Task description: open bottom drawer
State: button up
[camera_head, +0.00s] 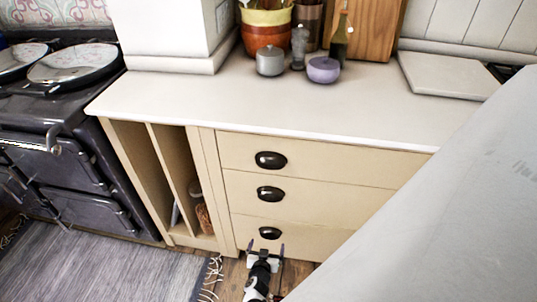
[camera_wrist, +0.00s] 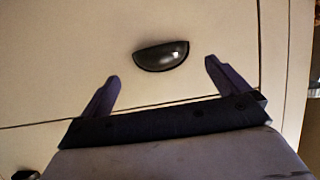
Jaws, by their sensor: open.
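The bottom drawer (camera_head: 305,240) is the lowest of three stacked cream drawers and looks shut, its front flush with the cabinet. Its dark cup handle (camera_head: 270,233) is near the left part of the front. My gripper (camera_head: 267,249) is open and empty, just in front of and slightly below this handle in the head view. In the wrist view, a dark cup handle (camera_wrist: 161,56) lies ahead of and between the two spread fingers of my gripper (camera_wrist: 162,75), and no contact shows. The right part of the drawer is hidden behind a large grey surface in the head view.
The middle drawer (camera_head: 320,201) and top drawer (camera_head: 320,158) above have similar handles. An open cubby (camera_head: 165,180) and a dark stove (camera_head: 65,170) stand to the left. A grey rug (camera_head: 110,265) covers the floor there. A pale countertop (camera_head: 280,110) bears pots and a bottle.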

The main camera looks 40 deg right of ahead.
jog(key=b+x, duration=0.2)
jog(key=x, duration=0.3)
jog(key=shift+s+a, duration=0.1)
jog(key=c, duration=1.2)
